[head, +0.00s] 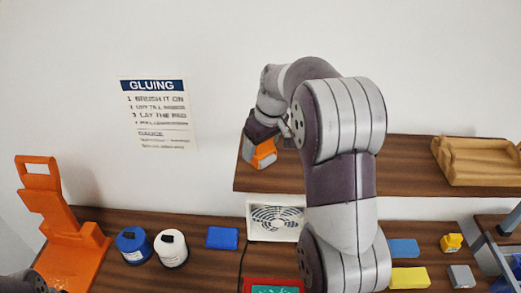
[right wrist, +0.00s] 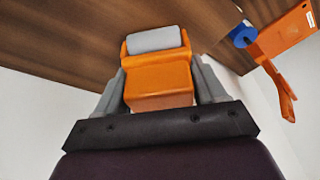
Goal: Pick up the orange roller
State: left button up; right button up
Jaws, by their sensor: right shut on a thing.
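The orange roller (head: 264,151) has an orange block-like body and a grey cylinder at its end. It is up at the left end of the wall shelf in the head view, partly hidden by my right gripper. In the right wrist view the orange roller (right wrist: 158,82) sits between the two grey fingers, which touch its sides. My right gripper (right wrist: 160,92) is shut on its orange body, with the grey cylinder beyond the fingertips. I cannot tell whether the roller touches the shelf. My left gripper is not in view.
The wooden shelf (head: 420,178) carries a wooden tray (head: 476,160) at right. On the counter below are an orange stand (head: 75,255), a blue pot (head: 133,246), a white pot (head: 171,249), a blue block (head: 222,238), a vented white box (head: 276,219) and several small blocks.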

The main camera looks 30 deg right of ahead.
notch_tip(320, 180, up, 4)
jog(key=shift+w+p, duration=0.1)
jog(key=shift+p, duration=1.1)
jog(key=s+d+r+p, duration=0.5)
jog(key=s+d+r, duration=0.1)
jog(key=s, duration=0.4)
